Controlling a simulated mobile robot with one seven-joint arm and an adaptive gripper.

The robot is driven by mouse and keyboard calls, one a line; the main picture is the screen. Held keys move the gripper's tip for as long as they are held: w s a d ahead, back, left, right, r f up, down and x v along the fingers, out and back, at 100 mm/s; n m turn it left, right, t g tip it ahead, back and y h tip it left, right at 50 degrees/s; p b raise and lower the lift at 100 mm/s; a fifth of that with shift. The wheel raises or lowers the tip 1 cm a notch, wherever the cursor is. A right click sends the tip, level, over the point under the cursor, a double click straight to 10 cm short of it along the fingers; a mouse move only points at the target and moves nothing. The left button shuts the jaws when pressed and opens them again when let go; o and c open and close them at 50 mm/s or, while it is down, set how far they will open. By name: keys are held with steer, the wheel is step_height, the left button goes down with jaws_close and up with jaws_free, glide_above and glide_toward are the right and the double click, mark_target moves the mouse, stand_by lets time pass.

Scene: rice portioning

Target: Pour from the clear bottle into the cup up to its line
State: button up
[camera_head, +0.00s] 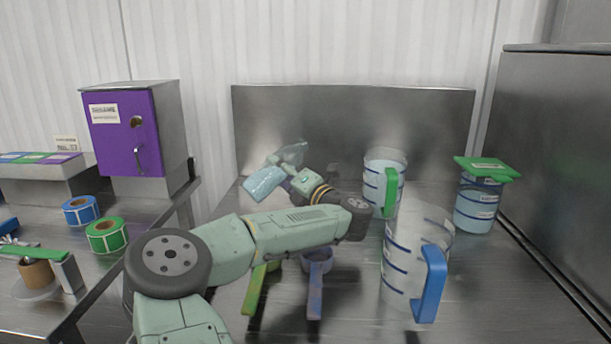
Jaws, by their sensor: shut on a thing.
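My gripper (288,184) is shut on a clear bottle (265,182) left of the middle of the steel table. The bottle is tilted; a pale blue part shows at its lower left and a clear part at its upper right. My gripper hides part of it. A clear cup with blue lines and a blue handle (430,285) stands at the front right, apart from the bottle. A second clear cup with a green handle (390,192) stands behind it. I cannot tell the level in either cup, or which cup is meant.
A jar with a green lid (487,168) stands at the right, near a steel cabinet (560,160). Green (255,290) and purple (315,292) scoops lie under my arm. A purple-door box (128,135) and label rolls (107,235) are on the left bench.

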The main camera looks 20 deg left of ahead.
steer(key=shift+s+a+f+m+b, duration=0.15)
steer(key=shift+f+m+b, duration=0.2)
steer(key=shift+f, duration=0.2)
stand_by(0.7)
